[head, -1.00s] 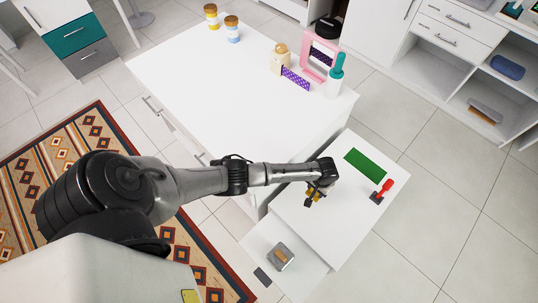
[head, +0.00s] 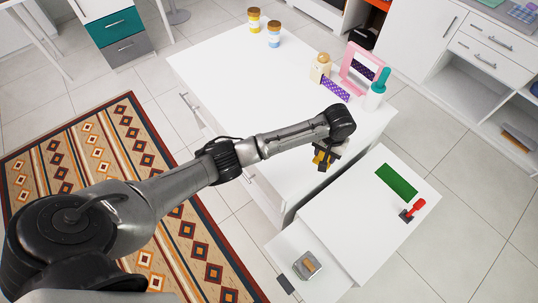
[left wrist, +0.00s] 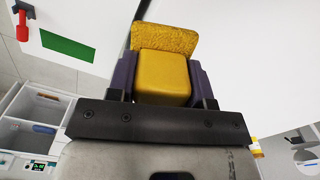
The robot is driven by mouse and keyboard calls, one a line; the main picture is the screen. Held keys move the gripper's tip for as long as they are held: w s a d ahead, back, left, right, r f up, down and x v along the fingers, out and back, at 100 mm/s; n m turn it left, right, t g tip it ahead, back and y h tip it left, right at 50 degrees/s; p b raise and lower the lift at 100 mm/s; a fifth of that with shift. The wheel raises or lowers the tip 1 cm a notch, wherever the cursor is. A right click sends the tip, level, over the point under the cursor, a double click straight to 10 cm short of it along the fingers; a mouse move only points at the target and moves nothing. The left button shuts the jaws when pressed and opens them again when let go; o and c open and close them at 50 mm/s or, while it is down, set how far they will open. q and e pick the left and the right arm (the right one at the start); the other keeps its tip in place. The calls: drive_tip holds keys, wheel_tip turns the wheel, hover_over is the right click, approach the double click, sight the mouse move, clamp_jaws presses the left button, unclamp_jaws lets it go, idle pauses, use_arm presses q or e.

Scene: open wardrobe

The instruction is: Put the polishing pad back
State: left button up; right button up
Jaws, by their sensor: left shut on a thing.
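My left gripper (head: 326,160) is shut on a yellow pad (left wrist: 162,72), which looks like the polishing pad. In the left wrist view, the pad sits between the two dark fingers (left wrist: 164,80), with its rough, wider face at the far end. In the head view, the gripper and pad are in the air by the near right edge of the large white dresser top (head: 260,90). A green rectangle (head: 396,183) lies on the lower white cabinet top (head: 350,215) to the right. My right gripper is not in view.
A red-handled tool (head: 413,209) stands on the lower cabinet. A grey box (head: 307,265) sits in its pulled-out drawer (head: 285,245). On the dresser are two jars (head: 254,20), a bottle (head: 320,67), a pink-framed mirror (head: 361,66) and a teal-topped bottle (head: 376,90). The dresser's middle is clear.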

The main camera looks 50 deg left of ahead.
use_arm(q)
drive_tip(key=shift+s+a+n, duration=0.3)
drive_tip(key=shift+s+a, duration=0.05)
drive_tip(key=shift+s, duration=0.3)
drive_tip(key=b, duration=0.2)
hover_over(292, 155)
drive_tip(key=f, duration=0.4)
drive_tip(key=d+f, duration=0.1)
drive_tip(key=f, duration=0.1)
drive_tip(key=shift+f, duration=0.3)
drive_tip(key=shift+s+a+f, duration=0.1)
drive_tip(key=shift+a+f, duration=0.1)
drive_tip(key=shift+a, duration=0.25)
drive_tip(key=shift+f+b, duration=0.9)
drive_tip(key=shift+f, duration=1.1)
drive_tip(key=shift+f, duration=0.1)
drive_tip(key=o, duration=0.9)
drive_tip(key=shift+c, duration=0.2)
